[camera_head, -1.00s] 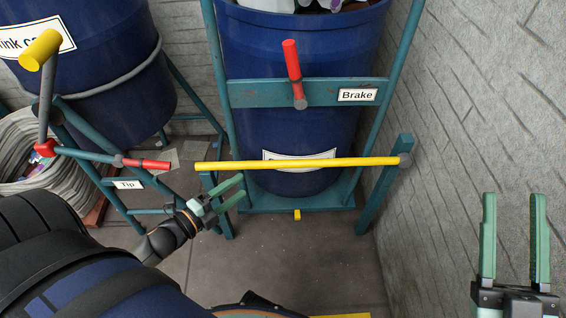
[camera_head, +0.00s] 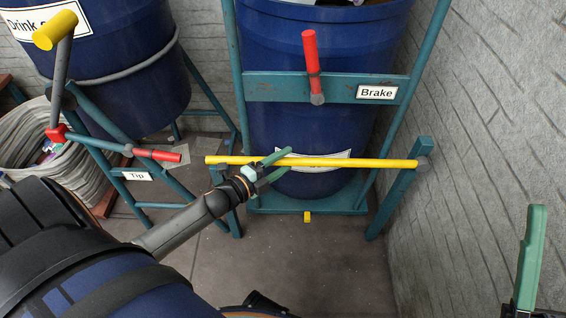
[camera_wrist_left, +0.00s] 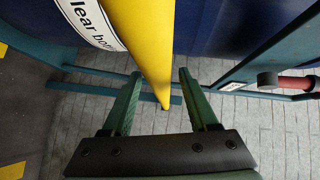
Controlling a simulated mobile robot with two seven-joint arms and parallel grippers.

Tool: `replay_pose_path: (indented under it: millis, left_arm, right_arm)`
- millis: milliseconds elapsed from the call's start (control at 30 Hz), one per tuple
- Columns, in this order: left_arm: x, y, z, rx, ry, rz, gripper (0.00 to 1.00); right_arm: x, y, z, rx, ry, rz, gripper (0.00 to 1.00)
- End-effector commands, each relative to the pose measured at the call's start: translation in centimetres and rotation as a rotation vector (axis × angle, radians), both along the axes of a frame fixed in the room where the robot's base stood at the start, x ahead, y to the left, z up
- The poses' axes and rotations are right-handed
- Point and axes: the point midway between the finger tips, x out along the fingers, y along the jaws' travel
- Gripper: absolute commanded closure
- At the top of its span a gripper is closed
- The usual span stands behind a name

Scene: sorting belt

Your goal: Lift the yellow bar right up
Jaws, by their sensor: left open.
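The yellow bar (camera_head: 385,163) runs level across the front of the middle blue bin's frame, from a free left end to a grey pivot on a right-hand post. My left gripper (camera_head: 289,161) is open at the bar, a little left of its middle, with one fingertip above and one below it in the picture. In the left wrist view the yellow bar (camera_wrist_left: 140,35) runs down between the two open green fingers (camera_wrist_left: 160,74), with a gap on each side. My right gripper (camera_head: 532,260) shows only one finger at the lower right edge.
The red brake lever (camera_head: 311,60) stands above the bar on a teal crosspiece. A red tip lever (camera_head: 158,155) and a yellow-ended lever (camera_head: 57,32) are at the left. A stone wall (camera_head: 490,110) closes off the right side.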

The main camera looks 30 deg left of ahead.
Motion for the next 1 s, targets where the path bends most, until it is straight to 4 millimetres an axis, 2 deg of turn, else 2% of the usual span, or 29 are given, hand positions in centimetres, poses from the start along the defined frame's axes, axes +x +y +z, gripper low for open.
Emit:
replay_pose_path:
  millis: [300,833,1000]
  left_arm:
    - [0.22,-0.05,-0.04,0.000,0.001,0.000,0.41]
    - [0.20,-0.05,-0.03,-0.001,0.000,0.000,1.00]
    - [0.19,-0.06,-0.03,-0.001,0.000,0.000,1.00]
  right_arm:
    - [0.02,0.02,-0.06,0.001,0.002,0.001,0.50]
    - [0.01,0.04,-0.06,0.000,0.000,0.001,0.50]
    - [0.01,0.04,-0.06,0.000,0.000,0.001,0.50]
